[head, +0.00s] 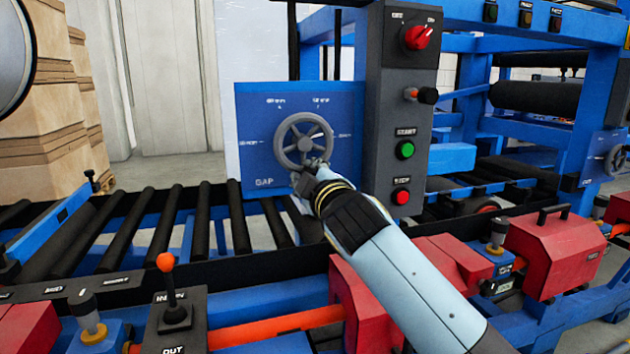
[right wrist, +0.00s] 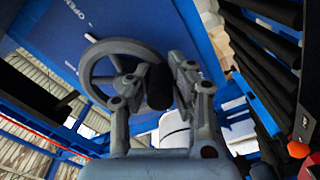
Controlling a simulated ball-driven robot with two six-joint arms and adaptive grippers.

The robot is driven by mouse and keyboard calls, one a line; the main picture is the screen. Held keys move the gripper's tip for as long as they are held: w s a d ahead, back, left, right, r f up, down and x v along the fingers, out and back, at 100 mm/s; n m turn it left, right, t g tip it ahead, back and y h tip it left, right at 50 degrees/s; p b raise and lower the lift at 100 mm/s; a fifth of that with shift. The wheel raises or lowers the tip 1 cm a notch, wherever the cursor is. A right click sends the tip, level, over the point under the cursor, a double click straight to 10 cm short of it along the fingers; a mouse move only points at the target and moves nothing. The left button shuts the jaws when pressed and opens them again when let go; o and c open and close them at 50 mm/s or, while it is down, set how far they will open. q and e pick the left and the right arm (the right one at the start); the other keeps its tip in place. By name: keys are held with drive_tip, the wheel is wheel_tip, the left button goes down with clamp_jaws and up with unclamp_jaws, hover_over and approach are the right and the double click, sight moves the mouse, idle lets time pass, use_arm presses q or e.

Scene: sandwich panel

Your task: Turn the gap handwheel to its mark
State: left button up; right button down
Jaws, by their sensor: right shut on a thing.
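The gap handwheel (head: 304,137) is a grey spoked wheel on a blue panel (head: 262,107) marked GAP, with white marks and labels around the wheel. A white pointer line shows near the wheel's upper right. My right gripper (head: 311,177) is at the wheel's lower edge, shut on the handwheel's dark knob. In the right wrist view the wheel (right wrist: 97,62) is at upper left, and the dark knob (right wrist: 160,88) is between my gripper's fingers (right wrist: 157,85). The fingers hide part of the lower rim. My left gripper is not in view.
A grey control post (head: 385,160) with a red rotary switch, a green button and a red button stands right of the panel. Black rollers (head: 150,215) lie below left.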

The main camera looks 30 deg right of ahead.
drive_tip(key=shift+w+a+f+m, duration=0.15)
drive_tip(key=shift+a+m, duration=0.2)
drive_tip(key=shift+m, duration=0.45)
drive_tip(key=shift+b, duration=0.3)
drive_tip(key=c, duration=1.1)
unclamp_jaws()
drive_tip(key=shift+a, duration=0.15)
drive_tip(key=shift+c, duration=0.2)
drive_tip(key=v, duration=1.2)
drive_tip(key=shift+f, duration=0.1)
